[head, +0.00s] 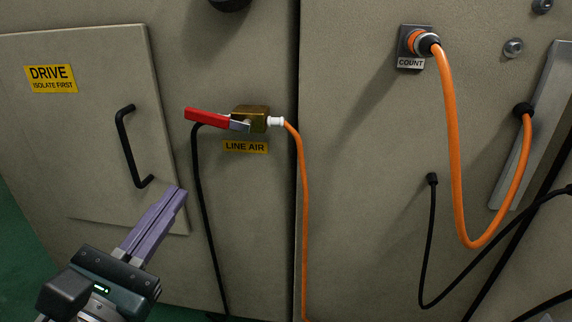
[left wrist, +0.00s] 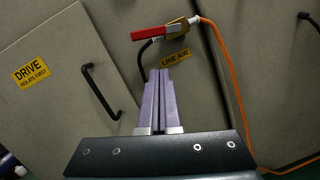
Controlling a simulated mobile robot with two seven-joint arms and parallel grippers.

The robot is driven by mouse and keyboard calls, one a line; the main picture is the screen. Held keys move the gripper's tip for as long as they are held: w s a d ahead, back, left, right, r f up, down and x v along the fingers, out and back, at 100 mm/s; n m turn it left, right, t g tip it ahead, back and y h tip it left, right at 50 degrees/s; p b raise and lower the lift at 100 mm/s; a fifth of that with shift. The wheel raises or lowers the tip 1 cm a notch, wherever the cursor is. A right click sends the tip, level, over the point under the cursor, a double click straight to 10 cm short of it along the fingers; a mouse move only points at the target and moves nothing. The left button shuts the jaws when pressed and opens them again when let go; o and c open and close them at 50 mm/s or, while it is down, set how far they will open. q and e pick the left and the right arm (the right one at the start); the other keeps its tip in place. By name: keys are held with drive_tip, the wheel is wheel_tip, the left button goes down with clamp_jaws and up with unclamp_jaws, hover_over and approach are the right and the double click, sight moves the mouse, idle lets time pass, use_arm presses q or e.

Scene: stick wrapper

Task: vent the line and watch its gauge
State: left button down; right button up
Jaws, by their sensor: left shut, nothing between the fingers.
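A brass valve (head: 251,119) with a red lever handle (head: 206,118) is mounted on the beige cabinet above a yellow LINE AIR label (head: 245,147). The lever points left, roughly level with a slight downward tilt to the right. An orange hose (head: 303,210) leaves the valve's white fitting on the right. The red lever (left wrist: 153,34) and brass valve (left wrist: 177,29) also show at the top of the left wrist view. My left gripper (head: 178,192) is shut and empty, below and left of the valve, apart from it. No gauge is visible. My right gripper is not in view.
A door panel (head: 85,100) with a black handle (head: 128,148) and a DRIVE label (head: 51,78) is left of the valve. A COUNT connector (head: 415,45) with a thick orange cable (head: 458,170) and black cables (head: 432,230) are on the right. Space before the valve is clear.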

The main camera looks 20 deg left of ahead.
sight(207, 118)
use_arm(q)
drive_tip(key=w+a+r+n, duration=0.1)
drive_tip(key=w+r, duration=0.1)
drive_tip(key=w, duration=0.2)
drive_tip(key=w+a+r+n+y+b, duration=0.1)
drive_tip(key=w, duration=0.4)
drive_tip(key=shift+w+a+r+y+b, duration=0.25)
drive_tip(key=shift+a+r+y+b, duration=0.05)
drive_tip(key=shift+r, duration=0.05)
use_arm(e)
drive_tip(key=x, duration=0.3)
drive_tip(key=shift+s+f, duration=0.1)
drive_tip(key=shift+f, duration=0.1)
use_arm(q)
drive_tip(key=shift+w, duration=0.1)
